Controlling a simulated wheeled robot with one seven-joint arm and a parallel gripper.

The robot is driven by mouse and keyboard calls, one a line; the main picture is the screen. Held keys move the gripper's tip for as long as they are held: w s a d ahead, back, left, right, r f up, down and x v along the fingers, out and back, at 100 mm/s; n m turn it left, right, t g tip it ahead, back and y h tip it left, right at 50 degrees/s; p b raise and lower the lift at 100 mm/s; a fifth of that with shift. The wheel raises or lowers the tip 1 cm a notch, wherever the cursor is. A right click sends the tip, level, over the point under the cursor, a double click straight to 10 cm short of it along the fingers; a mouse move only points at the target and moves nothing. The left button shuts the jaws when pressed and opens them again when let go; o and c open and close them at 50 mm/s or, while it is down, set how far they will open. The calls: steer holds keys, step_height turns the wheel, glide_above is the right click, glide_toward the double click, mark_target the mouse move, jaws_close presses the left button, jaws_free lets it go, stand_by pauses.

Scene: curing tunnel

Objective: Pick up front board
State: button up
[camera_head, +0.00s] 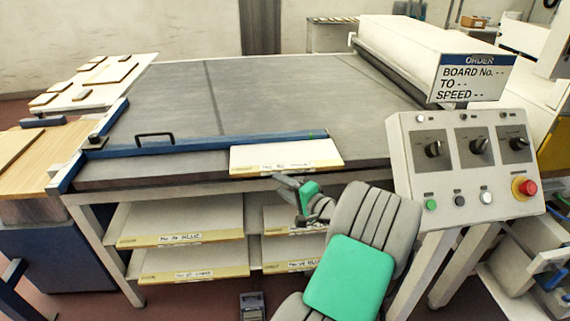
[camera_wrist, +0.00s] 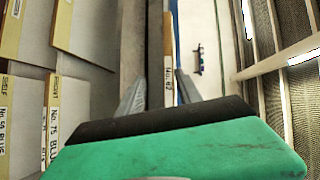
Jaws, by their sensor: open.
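The front board (camera_head: 285,157) is a white slab with a yellowish, labelled front edge. It lies flat at the table's front edge, against the blue fence bar (camera_head: 200,146). In the wrist view its labelled edge (camera_wrist: 168,75) shows narrowly ahead, between the fingers in the picture. My gripper (camera_head: 293,197) is just in front of and below the board's front edge. In the wrist view my gripper (camera_wrist: 160,92) has its two grey fingers apart with nothing held. I cannot tell the exact gap to the board.
Shelves under the table hold labelled boards (camera_head: 190,238); they fill the left of the wrist view. The control panel (camera_head: 465,160) stands close on the right. A handle (camera_head: 154,138) rises by the fence. The grey tabletop (camera_head: 270,95) behind is clear.

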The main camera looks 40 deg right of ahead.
mark_target(291, 171)
steer(key=s+d+m+t+h, duration=0.1)
steer(key=s+d+m+h, duration=0.1)
steer(key=s+d+m, duration=0.15)
steer(key=shift+n, duration=0.35)
steer(key=w, duration=0.2)
steer(key=w+d, duration=0.1)
steer(key=w, duration=0.2)
steer(key=w+d, duration=0.1)
steer(key=w, duration=0.1)
steer(key=shift+w+d+r+p, duration=0.15)
steer(key=shift+w+r+p, duration=0.15)
steer(key=shift+w+p, duration=0.05)
steer(key=shift+c, duration=0.3)
jaws_close()
